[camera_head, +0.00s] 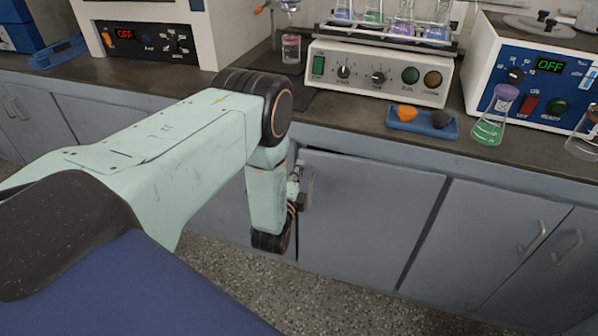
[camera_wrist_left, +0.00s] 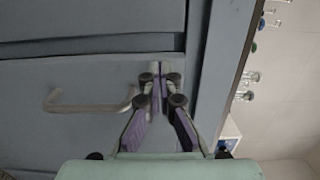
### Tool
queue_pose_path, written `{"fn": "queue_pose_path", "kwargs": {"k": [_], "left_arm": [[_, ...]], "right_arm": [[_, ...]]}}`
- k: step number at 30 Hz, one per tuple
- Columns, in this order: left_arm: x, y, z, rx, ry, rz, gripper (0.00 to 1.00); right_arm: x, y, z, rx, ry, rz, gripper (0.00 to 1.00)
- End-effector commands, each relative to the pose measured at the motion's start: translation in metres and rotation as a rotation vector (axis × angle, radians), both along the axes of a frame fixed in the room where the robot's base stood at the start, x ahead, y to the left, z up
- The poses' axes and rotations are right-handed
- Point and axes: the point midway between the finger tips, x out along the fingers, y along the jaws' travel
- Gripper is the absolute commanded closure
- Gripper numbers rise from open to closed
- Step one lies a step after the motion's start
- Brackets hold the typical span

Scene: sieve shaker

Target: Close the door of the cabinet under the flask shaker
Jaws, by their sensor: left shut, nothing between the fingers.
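The grey cabinet door (camera_head: 370,215) is below the counter under the flask shaker (camera_head: 380,72). A dark gap shows along its upper left edge, and it looks nearly flush; I cannot tell whether it is fully shut. My left gripper (camera_head: 300,190) is at the door's left side, close to its handle (camera_head: 311,189), partly hidden by my arm. In the left wrist view my left gripper (camera_wrist_left: 160,88) has its fingers together and empty, in front of the door face (camera_wrist_left: 85,75), beside the metal handle (camera_wrist_left: 88,108). Contact with the door is unclear. My right gripper is out of view.
The dark countertop (camera_head: 340,118) runs above the door. A blue tray (camera_head: 422,124), a flask with green liquid (camera_head: 490,125) and a blue-fronted device (camera_head: 535,85) stand on it. Another cabinet door (camera_head: 475,240) is to the right. The speckled floor (camera_head: 330,300) is clear.

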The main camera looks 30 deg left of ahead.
Motion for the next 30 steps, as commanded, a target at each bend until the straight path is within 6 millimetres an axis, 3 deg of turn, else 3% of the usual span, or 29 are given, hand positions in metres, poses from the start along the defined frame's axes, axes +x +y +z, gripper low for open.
{"fn": "queue_pose_path", "kwargs": {"k": [12, 21, 30], "left_arm": [[0.005, 0.002, 0.000, 0.000, 0.000, 0.000, 1.00], [0.040, 0.016, -0.001, 0.000, -0.001, 0.002, 1.00], [0.045, 0.017, 0.004, 0.001, -0.006, 0.002, 1.00]], "right_arm": [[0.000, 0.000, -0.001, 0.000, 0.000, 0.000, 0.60], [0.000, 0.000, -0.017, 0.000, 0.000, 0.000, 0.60], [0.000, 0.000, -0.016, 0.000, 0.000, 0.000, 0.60]]}}
